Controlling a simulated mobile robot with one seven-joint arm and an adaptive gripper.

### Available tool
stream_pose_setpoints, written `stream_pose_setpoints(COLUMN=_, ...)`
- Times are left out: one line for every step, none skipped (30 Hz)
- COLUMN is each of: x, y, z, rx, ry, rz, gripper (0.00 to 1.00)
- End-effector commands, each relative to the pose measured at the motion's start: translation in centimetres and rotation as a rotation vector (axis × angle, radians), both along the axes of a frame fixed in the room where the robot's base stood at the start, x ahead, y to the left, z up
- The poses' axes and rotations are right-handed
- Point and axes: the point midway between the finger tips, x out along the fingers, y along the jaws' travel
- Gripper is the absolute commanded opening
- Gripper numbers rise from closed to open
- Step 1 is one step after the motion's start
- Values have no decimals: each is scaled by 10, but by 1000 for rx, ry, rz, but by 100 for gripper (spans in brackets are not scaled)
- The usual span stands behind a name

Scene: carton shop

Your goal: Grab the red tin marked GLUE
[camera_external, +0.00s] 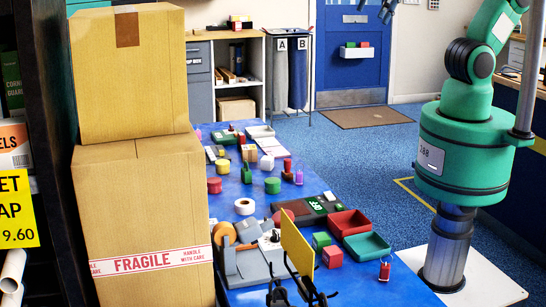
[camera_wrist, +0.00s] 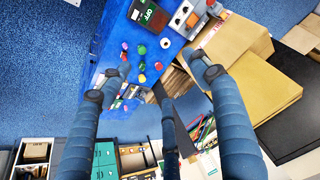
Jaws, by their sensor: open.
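No GLUE marking is legible in either view, so I cannot tell which red item is the tin. In the external view, red candidates on the blue table (camera_external: 235,297) are a small red container (camera_external: 384,271) at the near right, a short red cylinder (camera_external: 214,186) at the left and a red bottle-like item (camera_external: 287,165) farther back. The wrist view shows a small red item (camera_wrist: 125,45) among coloured pieces. My gripper (camera_external: 388,8) hangs at the top edge, partly cut off, well above the table. In the wrist view my gripper (camera_wrist: 160,78) has spread, empty fingers.
Stacked cartons (camera_external: 140,220) stand at the left. Red tray (camera_external: 349,222) and green tray (camera_external: 366,246) lie on the table's right side. A yellow panel (camera_external: 297,248) stands up near the front. A white tape roll (camera_external: 244,206) and several small items crowd the table.

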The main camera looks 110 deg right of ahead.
Motion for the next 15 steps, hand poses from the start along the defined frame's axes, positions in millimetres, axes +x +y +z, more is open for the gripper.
stream_pose_setpoints(x=12, y=-3, z=-1, rx=15, ry=13, rz=-39, gripper=62)
stream_pose_setpoints(x=18, y=-4, z=-2, rx=26, ry=18, rz=-66, gripper=62)
stream_pose_setpoints(x=28, y=-7, z=-2, rx=40, ry=25, rz=-101, gripper=62)
stream_pose_setpoints(x=34, y=-8, z=-2, rx=51, ry=31, rz=-127, gripper=62)
stream_pose_setpoints(x=41, y=-10, z=-2, rx=61, ry=35, rz=-153, gripper=62)
stream_pose_setpoints(x=50, y=-12, z=-4, rx=75, ry=43, rz=-189, gripper=62)
stream_pose_setpoints(x=57, y=-14, z=-4, rx=85, ry=47, rz=-215, gripper=62)
stream_pose_setpoints(x=64, y=-16, z=-5, rx=94, ry=52, rz=-242, gripper=62)
stream_pose_setpoints(x=73, y=-19, z=-7, rx=108, ry=59, rz=-277, gripper=62)
stream_pose_setpoints(x=80, y=-21, z=-7, rx=117, ry=63, rz=-305, gripper=62)
stream_pose_setpoints(x=87, y=-23, z=-9, rx=127, ry=68, rz=-332, gripper=62)
stream_pose_setpoints(x=97, y=-25, z=-11, rx=140, ry=74, rz=-367, gripper=62)
stream_pose_setpoints(x=103, y=-27, z=-13, rx=150, ry=79, rz=-394, gripper=62)
stream_pose_setpoints(x=110, y=-29, z=-15, rx=158, ry=84, rz=-420, gripper=62)
stream_pose_setpoints(x=120, y=-33, z=-18, rx=170, ry=90, rz=-457, gripper=62)
